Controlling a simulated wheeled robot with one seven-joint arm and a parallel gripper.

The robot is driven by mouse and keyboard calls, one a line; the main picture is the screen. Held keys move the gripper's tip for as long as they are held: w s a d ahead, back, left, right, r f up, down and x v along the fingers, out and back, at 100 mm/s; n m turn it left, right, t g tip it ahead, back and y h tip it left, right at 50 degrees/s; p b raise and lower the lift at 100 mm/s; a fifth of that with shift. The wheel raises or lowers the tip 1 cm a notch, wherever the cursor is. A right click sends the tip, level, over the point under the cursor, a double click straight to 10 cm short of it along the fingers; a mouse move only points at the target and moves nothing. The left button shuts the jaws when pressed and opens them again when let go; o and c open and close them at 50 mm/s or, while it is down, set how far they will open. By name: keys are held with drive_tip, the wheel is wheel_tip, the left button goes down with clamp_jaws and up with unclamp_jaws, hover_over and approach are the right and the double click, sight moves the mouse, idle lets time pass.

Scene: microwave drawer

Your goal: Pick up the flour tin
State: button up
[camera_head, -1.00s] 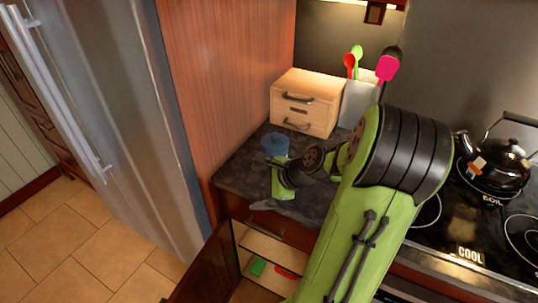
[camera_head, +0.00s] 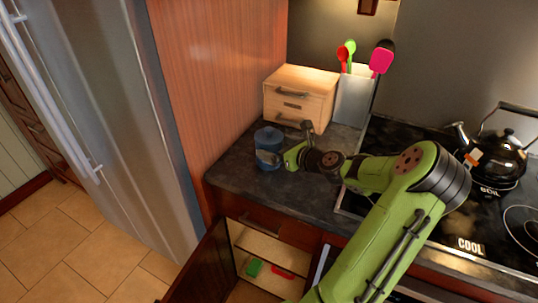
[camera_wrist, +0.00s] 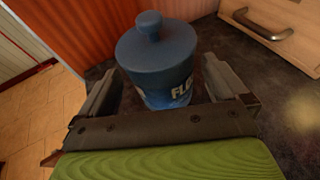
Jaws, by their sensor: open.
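The flour tin (camera_head: 268,141) is a blue lidded canister standing upright on the dark countertop, in front of the wooden drawer box. In the wrist view the flour tin (camera_wrist: 157,62) shows its round lid knob and part of its white lettering. My gripper (camera_head: 275,150) is at the tin's right front side in the head view. In the wrist view my gripper (camera_wrist: 158,88) is open, with one finger on each side of the tin's body. Whether the fingers touch the tin cannot be told. The tin's lower part is partly hidden by my gripper.
A wooden drawer box (camera_head: 300,95) stands just behind the tin, and a utensil holder (camera_head: 353,97) is beside it. A kettle (camera_head: 492,165) sits on the stove at right. Below the counter a cabinet door (camera_head: 205,268) hangs open. The fridge (camera_head: 100,110) is at left.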

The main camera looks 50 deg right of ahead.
drive_tip(key=b+x, duration=0.1)
drive_tip(key=x, duration=0.3)
drive_tip(key=shift+w, duration=0.25)
drive_tip(key=shift+s, duration=0.1)
drive_tip(key=shift+c, duration=0.8)
drive_tip(key=c, duration=0.7)
